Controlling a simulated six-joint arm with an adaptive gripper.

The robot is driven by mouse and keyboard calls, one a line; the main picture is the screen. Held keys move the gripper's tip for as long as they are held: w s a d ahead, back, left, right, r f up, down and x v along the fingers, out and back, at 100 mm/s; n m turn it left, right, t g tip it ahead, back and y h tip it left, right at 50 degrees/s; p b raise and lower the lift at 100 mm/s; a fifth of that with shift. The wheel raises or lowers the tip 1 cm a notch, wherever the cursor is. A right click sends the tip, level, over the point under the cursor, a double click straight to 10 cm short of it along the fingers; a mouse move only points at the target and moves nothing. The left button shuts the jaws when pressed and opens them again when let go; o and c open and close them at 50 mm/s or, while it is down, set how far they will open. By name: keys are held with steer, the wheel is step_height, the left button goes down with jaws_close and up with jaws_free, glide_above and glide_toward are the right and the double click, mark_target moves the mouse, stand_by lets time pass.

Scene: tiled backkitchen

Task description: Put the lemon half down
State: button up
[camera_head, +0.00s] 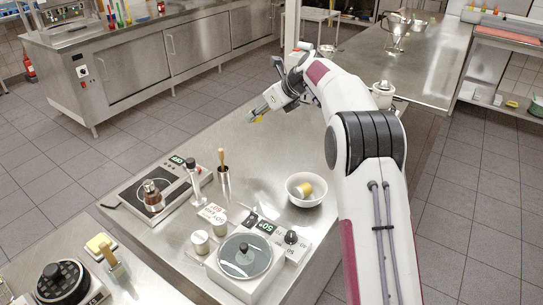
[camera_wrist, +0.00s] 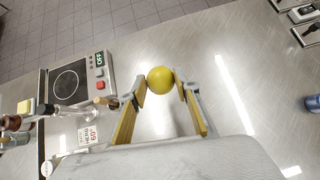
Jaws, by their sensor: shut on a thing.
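The lemon half (camera_wrist: 160,80) is yellow and round in the wrist view, between the two fingertips of my gripper (camera_wrist: 161,88). My gripper is shut on it. In the head view my gripper (camera_head: 257,117) is over the steel counter (camera_head: 262,140), behind the bowl and the hot plate, with a small bit of yellow showing at its tips. The cut face of the lemon half does not show clearly. I cannot tell how far it is above the counter.
A white bowl (camera_head: 305,199) with a yellowish thing in it stands in front. The counter around my gripper is bare.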

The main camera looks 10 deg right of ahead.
steer(key=d+f, duration=0.5)
steer(key=shift+w+d+f+m, duration=0.2)
steer(key=shift+w+m, duration=0.1)
steer(key=shift+m, duration=0.1)
stand_by(0.4)
steer(key=shift+f, duration=2.5)
steer(key=shift+f, duration=2.5)
steer(key=shift+f, duration=0.1)
